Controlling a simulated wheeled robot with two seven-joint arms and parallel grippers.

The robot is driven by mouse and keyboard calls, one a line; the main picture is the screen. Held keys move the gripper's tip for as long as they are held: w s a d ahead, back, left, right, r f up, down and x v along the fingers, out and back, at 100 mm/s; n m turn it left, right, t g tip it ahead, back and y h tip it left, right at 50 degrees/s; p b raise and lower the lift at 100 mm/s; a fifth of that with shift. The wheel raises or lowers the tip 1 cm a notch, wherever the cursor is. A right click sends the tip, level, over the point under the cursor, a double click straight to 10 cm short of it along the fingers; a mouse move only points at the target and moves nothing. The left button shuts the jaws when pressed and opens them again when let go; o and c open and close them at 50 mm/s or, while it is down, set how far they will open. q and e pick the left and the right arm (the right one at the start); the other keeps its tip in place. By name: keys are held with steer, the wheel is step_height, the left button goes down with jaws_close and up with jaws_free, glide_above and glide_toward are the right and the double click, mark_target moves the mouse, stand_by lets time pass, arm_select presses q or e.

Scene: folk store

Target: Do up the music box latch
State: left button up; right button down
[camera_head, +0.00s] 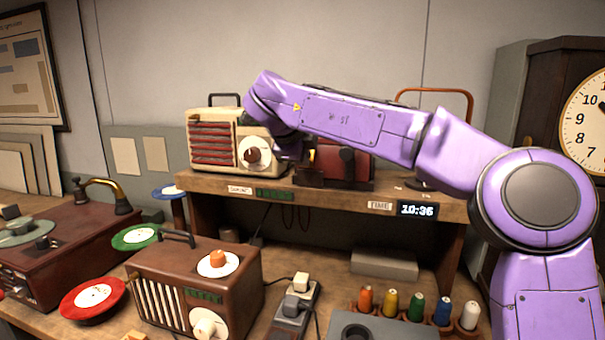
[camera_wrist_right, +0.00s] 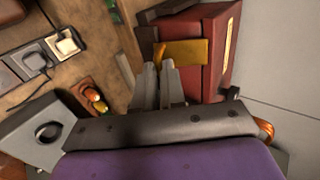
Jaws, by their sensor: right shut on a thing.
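The red music box (camera_head: 352,163) stands on the wooden shelf, partly hidden behind my right arm in the head view. It also shows in the right wrist view as a dark red box (camera_wrist_right: 212,22). Its brass latch (camera_wrist_right: 186,53) lies across the box's face, with its near end at my right fingertips. In the head view, a small bit of brass (camera_head: 311,156) shows beside the box. My right gripper (camera_wrist_right: 159,65) is shut on the latch; the exact contact is hard to see. My left gripper is in neither view.
A cream radio (camera_head: 217,140) stands left of the music box on the shelf (camera_head: 290,194). An orange-handled thing (camera_head: 472,105) is behind my arm. Below are a brown radio (camera_head: 180,285), a power strip (camera_head: 295,310) and several thread spools (camera_head: 416,306).

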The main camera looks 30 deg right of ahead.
steer(key=shift+w+d+f+t+h+b, duration=0.2)
steer(key=shift+f+t+h+b, duration=0.45)
steer(key=shift+b, duration=0.85)
steer(key=shift+w+d+f+t+h+b, duration=0.15)
steer(key=shift+f+t+h+b, duration=0.4)
steer(key=shift+b, duration=0.95)
steer(key=shift+w+d+f+t+h+b, duration=0.25)
steer(key=shift+t+h+b, duration=0.35)
steer(key=shift+h+b, duration=0.65)
steer(key=shift+s+y, duration=0.1)
steer(key=shift+y, duration=0.15)
steer(key=c, duration=1.2)
jaws_free()
steer(key=shift+d+f, duration=0.1)
steer(key=b+v, duration=0.2)
steer(key=v, duration=0.8)
